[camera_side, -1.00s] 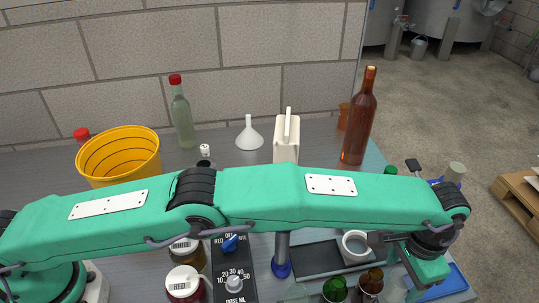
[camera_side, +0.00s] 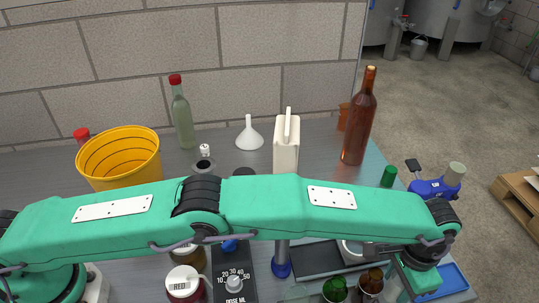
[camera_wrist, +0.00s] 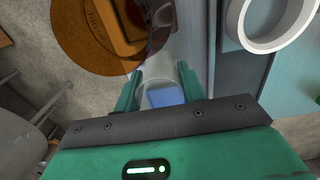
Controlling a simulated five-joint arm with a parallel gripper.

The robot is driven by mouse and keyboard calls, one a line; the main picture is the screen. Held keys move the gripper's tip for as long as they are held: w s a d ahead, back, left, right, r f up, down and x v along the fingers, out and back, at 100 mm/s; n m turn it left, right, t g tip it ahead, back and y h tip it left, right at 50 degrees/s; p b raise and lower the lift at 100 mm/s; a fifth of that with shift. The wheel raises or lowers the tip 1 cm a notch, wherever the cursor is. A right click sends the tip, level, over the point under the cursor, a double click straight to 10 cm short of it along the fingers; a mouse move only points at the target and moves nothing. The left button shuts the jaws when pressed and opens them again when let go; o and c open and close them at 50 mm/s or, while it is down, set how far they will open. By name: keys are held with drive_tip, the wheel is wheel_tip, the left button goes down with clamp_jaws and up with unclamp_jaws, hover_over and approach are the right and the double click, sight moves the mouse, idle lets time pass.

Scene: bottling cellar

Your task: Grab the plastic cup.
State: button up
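My gripper (camera_wrist: 160,88) is open in the wrist view, with its two green fingers apart. A clear, see-through shape (camera_wrist: 157,66), probably the plastic cup, shows between and beyond the fingers, with blue showing behind it. I cannot tell whether the fingers touch it. In the side view my gripper (camera_side: 412,286) is low at the bottom right, its fingertips mostly hidden. A faint clear shape (camera_side: 393,290) stands just left of it, partly hidden by my gripper.
A brown see-through round thing (camera_wrist: 90,35) and a white ring (camera_wrist: 272,22) flank the fingers. Small green (camera_side: 335,289) and brown (camera_side: 370,282) bottles stand left of my gripper. A blue tray (camera_side: 456,277) lies to its right. A tall brown bottle (camera_side: 359,125) stands behind.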

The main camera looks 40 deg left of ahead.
drive_tip(key=c, duration=0.4)
drive_tip(key=shift+o, duration=0.2)
drive_tip(key=shift+r, duration=0.15)
drive_tip(key=shift+r, duration=1.65)
drive_tip(key=shift+s+r, duration=0.1)
drive_tip(key=shift+r, duration=0.25)
drive_tip(key=s+d+r, duration=0.1)
drive_tip(key=s+r, duration=0.5)
drive_tip(key=s, duration=0.5)
drive_tip(key=shift+s+d+r, duration=0.2)
drive_tip(key=shift+r, duration=0.15)
